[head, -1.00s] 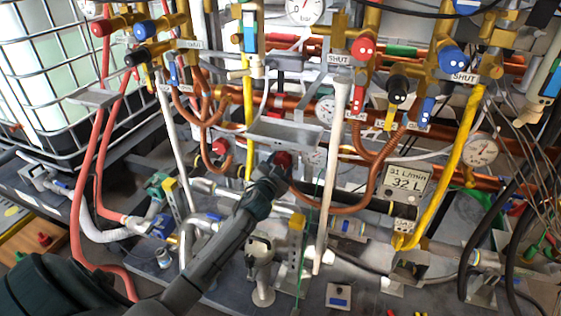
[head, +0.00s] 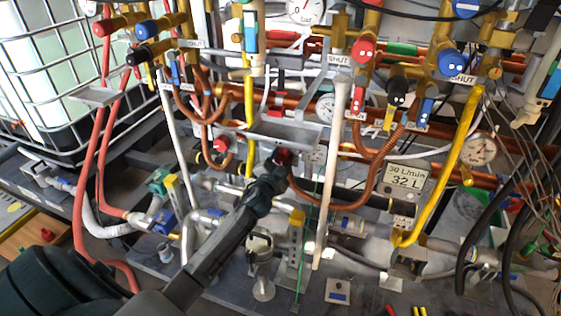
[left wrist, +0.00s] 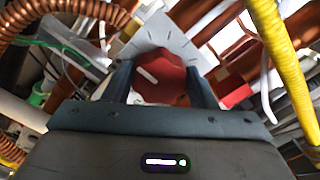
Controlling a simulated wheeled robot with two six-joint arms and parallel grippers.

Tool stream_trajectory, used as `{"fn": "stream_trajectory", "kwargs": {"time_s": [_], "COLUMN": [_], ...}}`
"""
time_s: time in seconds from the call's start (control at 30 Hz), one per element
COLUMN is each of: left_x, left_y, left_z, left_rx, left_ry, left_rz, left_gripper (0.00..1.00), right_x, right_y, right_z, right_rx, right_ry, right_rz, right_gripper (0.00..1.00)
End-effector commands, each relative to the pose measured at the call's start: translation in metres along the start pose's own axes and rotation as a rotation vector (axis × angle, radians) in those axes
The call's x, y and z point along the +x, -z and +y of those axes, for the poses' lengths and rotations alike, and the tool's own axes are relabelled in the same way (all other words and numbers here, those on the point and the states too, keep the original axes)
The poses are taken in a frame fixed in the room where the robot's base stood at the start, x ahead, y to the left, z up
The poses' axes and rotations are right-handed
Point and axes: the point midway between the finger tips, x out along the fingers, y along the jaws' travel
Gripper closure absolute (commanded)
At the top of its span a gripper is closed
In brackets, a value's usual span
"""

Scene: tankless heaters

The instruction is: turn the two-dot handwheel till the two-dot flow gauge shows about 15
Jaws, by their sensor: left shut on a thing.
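My left gripper (head: 274,166) is shut on a red handwheel (head: 284,157) below the grey shelf plate in the middle of the head view. In the left wrist view the red handwheel (left wrist: 162,80) sits between the two dark fingers, with a pale mark on its face and a grey plate with tick marks behind it. No dots are readable on this wheel. My right gripper does not show.
Another red handwheel (head: 220,144) is to the left. The grey shelf plate (head: 285,133) is just above my gripper. A white pipe (head: 331,180) and copper hoses (head: 372,165) run close on the right. Round dial gauges (head: 478,150) hang around.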

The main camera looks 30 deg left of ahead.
Motion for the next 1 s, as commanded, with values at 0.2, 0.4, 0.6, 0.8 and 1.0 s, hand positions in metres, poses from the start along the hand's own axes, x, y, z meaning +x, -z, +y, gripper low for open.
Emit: {"fn": "stream_trajectory", "kwargs": {"time_s": [0.2,0.4,0.6,0.8,1.0], "left_x": [0.0,0.0,-0.008,-0.042,-0.08], "left_y": [-0.001,0.0,-0.001,-0.002,-0.002], "left_z": [0.001,0.001,0.001,0.002,0.002], "left_rx": [-0.002,-0.002,-0.001,0.0,0.0], "left_ry": [-0.002,-0.001,-0.001,-0.003,-0.003], "left_rz": [-0.001,0.0,-0.001,-0.001,-0.001], "left_gripper": [0.27,0.27,0.27,0.27,0.27], "right_x": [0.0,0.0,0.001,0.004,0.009], "right_y": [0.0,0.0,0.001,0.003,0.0], "right_z": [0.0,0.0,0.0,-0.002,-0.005], "right_rx": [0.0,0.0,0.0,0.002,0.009], "right_ry": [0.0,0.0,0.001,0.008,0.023], "right_rz": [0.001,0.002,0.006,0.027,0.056], "right_gripper": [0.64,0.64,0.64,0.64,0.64]}}
